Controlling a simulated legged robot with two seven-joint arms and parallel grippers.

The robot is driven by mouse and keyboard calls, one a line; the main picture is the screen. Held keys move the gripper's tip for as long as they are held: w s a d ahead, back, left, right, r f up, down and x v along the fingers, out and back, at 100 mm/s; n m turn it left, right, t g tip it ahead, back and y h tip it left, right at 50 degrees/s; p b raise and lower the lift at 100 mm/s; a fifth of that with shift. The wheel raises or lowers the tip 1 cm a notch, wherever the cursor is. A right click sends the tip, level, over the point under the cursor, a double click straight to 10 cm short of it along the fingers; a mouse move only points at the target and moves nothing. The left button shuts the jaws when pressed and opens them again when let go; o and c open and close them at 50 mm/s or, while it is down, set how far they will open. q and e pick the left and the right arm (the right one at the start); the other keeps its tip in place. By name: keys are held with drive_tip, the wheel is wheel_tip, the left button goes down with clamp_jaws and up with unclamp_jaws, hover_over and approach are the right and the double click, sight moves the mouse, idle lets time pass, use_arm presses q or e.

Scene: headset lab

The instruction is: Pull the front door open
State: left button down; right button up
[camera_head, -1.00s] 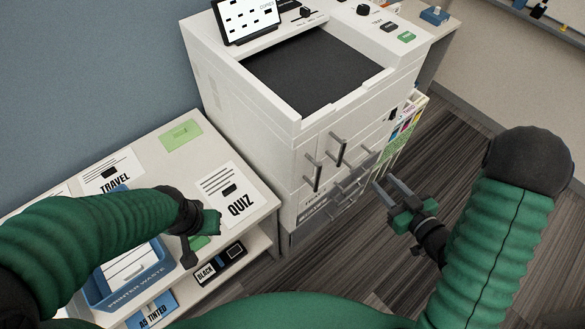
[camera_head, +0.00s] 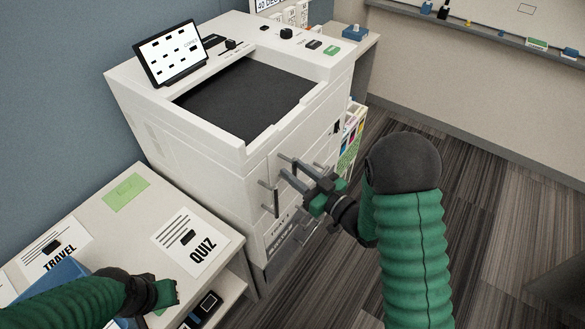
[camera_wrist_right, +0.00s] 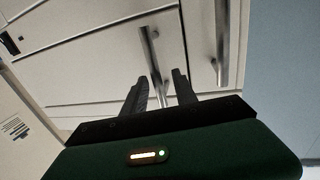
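The white printer (camera_head: 190,150) stands ahead, with several bar handles on its front. A left upright handle (camera_head: 274,199) is in clear view; a second handle is partly hidden behind my right gripper (camera_head: 291,172). In the right wrist view my right gripper (camera_wrist_right: 160,90) is open, its two dark fingers apart on either side of one metal handle (camera_wrist_right: 151,55). Contact with that handle cannot be told. Another handle (camera_wrist_right: 222,45) is to the right, outside the fingers. The front panels look shut. My left gripper (camera_head: 165,293) is over the low table; its finger opening cannot be made out.
A low white table (camera_head: 135,220) with QUIZ (camera_head: 192,241) and TRAVEL (camera_head: 52,250) sheets stands at the left. The printer's screen (camera_head: 170,55) is on top. Striped floor (camera_head: 480,210) is open at the right. A whiteboard ledge (camera_head: 480,40) runs along the back wall.

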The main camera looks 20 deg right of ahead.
drive_tip(key=shift+w, duration=0.55)
drive_tip(key=shift+a, duration=0.1)
clamp_jaws()
idle(0.9)
